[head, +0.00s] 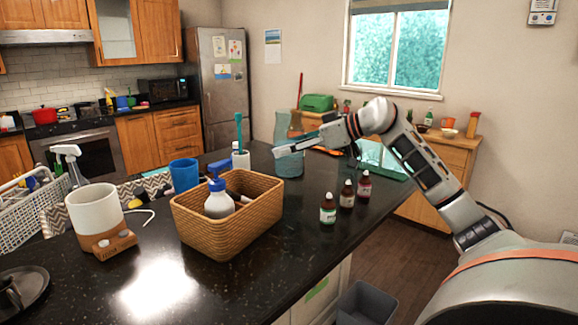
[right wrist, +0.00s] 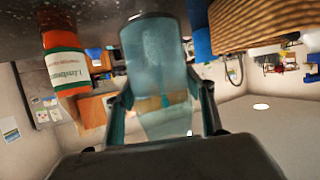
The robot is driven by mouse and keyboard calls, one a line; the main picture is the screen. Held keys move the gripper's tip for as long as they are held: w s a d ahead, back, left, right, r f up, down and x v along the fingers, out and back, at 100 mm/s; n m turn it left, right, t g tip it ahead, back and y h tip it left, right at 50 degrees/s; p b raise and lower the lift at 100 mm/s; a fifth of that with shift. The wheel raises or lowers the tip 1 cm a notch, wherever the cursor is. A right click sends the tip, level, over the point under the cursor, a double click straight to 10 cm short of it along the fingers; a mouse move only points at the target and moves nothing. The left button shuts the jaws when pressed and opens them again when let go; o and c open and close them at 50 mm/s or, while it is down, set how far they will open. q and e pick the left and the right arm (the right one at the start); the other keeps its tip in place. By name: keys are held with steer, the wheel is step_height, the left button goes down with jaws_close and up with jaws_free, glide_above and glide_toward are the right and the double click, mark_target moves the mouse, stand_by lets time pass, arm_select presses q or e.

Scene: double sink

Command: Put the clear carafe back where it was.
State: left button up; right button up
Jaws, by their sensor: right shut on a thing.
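The clear carafe (head: 289,165) is a bluish see-through vessel with a narrower upper part, upright over the far part of the dark counter. My right gripper (head: 292,149) is shut on its middle, reaching in from the right. In the right wrist view the carafe (right wrist: 157,65) is between the two fingers (right wrist: 160,105), with the picture turned upside down. Its base is close to the counter; I cannot tell whether it touches. My left gripper is not in view.
A wicker basket (head: 222,235) with a blue-topped pump bottle stands left of the carafe. Several small dropper bottles (head: 347,194) stand to its right, near the counter edge. A blue cup (head: 184,173) and a white-and-wood container (head: 96,212) are further left. Bare counter (head: 295,205) lies in front.

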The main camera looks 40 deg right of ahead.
mark_target(289, 163)
steer(key=shift+f, duration=2.15)
steer(key=shift+f, duration=0.1)
steer(key=o, duration=1.7)
steer(key=shift+f, duration=0.1)
